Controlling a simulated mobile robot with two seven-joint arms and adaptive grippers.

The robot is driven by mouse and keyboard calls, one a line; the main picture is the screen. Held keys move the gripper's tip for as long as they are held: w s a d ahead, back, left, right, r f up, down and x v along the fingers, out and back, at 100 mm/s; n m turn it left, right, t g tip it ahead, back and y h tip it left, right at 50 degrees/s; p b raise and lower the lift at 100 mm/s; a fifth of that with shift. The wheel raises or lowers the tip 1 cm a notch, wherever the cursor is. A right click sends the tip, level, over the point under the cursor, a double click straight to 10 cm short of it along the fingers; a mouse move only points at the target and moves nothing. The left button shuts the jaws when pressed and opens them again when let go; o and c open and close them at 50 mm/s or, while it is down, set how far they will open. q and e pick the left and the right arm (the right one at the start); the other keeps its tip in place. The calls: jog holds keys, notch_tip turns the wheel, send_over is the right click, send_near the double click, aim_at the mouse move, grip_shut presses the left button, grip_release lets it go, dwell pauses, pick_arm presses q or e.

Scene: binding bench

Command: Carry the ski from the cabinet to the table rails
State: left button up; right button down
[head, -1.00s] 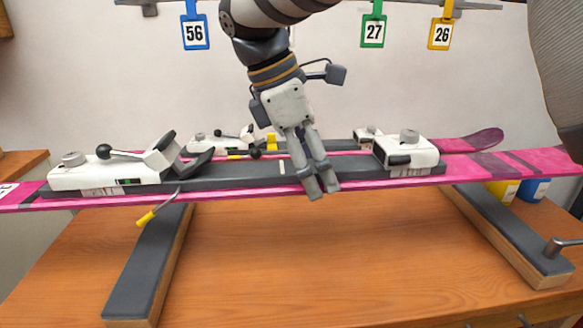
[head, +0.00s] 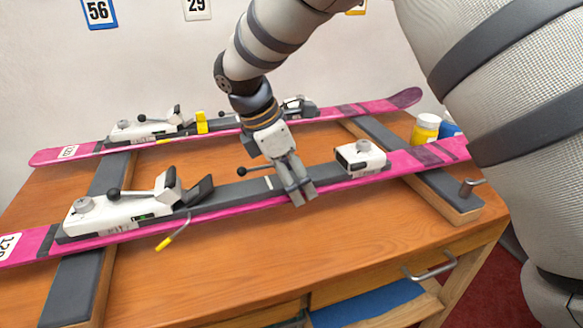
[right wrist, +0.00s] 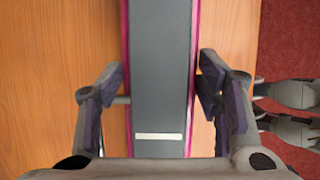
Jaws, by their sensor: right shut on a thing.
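A pink ski (head: 232,206) with a dark grey plate and white binding parts lies across the picture, over both dark-topped table rails, left (head: 68,290) and right (head: 445,194). Whether its underside touches the rails I cannot tell. My right gripper (head: 298,196) is shut on this ski near its middle, a finger on each long edge. The right wrist view shows the ski's grey plate (right wrist: 160,70) between the fingers. A second pink ski (head: 84,152) with bindings lies behind, also across the rails. My left gripper is out of view.
The wooden tabletop (head: 240,262) is clear in front of the near ski. A yellow jar (head: 426,128) and a blue container (head: 450,129) stand at the back right. A drawer handle (head: 432,268) sticks out at the front. Number tags (head: 99,12) hang on the wall.

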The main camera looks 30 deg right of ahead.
jog(key=shift+f, duration=0.45)
jog(key=shift+c, duration=2.4)
grip_release()
jog(key=shift+r, duration=0.25)
jog(key=v, duration=1.2)
jog(key=shift+r, duration=0.2)
jog(key=shift+a, duration=0.1)
